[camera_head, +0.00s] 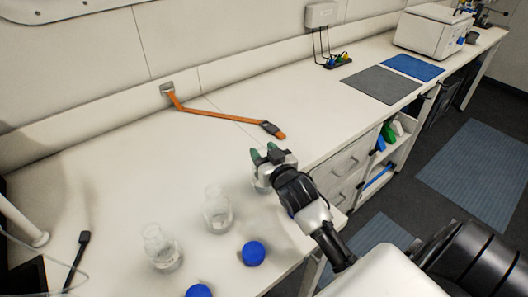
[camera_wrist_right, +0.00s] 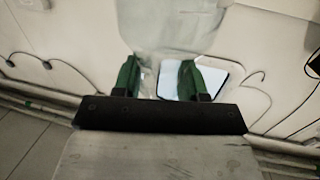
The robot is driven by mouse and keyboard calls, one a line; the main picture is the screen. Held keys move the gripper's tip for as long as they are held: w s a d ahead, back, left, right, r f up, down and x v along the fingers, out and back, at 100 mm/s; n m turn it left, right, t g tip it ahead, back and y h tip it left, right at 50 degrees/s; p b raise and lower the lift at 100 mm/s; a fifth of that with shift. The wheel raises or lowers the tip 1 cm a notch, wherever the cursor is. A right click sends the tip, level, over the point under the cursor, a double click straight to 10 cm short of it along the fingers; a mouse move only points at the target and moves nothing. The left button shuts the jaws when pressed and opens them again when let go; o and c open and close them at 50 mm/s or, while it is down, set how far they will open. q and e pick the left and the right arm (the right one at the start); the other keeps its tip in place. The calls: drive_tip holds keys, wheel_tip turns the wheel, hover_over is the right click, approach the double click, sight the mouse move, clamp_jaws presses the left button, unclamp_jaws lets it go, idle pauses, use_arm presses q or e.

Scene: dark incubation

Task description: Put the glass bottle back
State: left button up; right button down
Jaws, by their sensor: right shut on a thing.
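My right gripper (camera_head: 265,155) is over the white bench, its green fingertips pointing away from me. It is shut on a clear glass bottle (camera_head: 261,179), which is partly hidden by the gripper in the head view. In the right wrist view the blurred, translucent bottle (camera_wrist_right: 175,28) rises between and beyond the green fingers (camera_wrist_right: 158,78). I cannot tell whether its base touches the bench. Two other clear glass bottles stand upright on the bench, one nearer the gripper (camera_head: 217,212) and one further left (camera_head: 162,249). My left gripper is not in view.
Two blue round caps (camera_head: 253,253) (camera_head: 198,291) lie near the bench's front edge. An orange strap-like cable (camera_head: 215,115) lies behind the gripper. Grey (camera_head: 381,84) and blue (camera_head: 412,67) mats and a white machine (camera_head: 433,30) are further right. The left middle of the bench is clear.

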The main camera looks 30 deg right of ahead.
drive_tip(key=c, duration=0.6)
unclamp_jaws()
drive_tip(key=shift+r, duration=0.1)
drive_tip(key=shift+s, duration=0.35)
drive_tip(key=s+a+b, duration=0.1)
drive_tip(key=s+b, duration=0.1)
drive_tip(key=s, duration=0.9)
drive_tip(key=shift+s+a+r, duration=0.15)
drive_tip(key=shift+a+r, duration=0.05)
drive_tip(key=shift+r, duration=0.05)
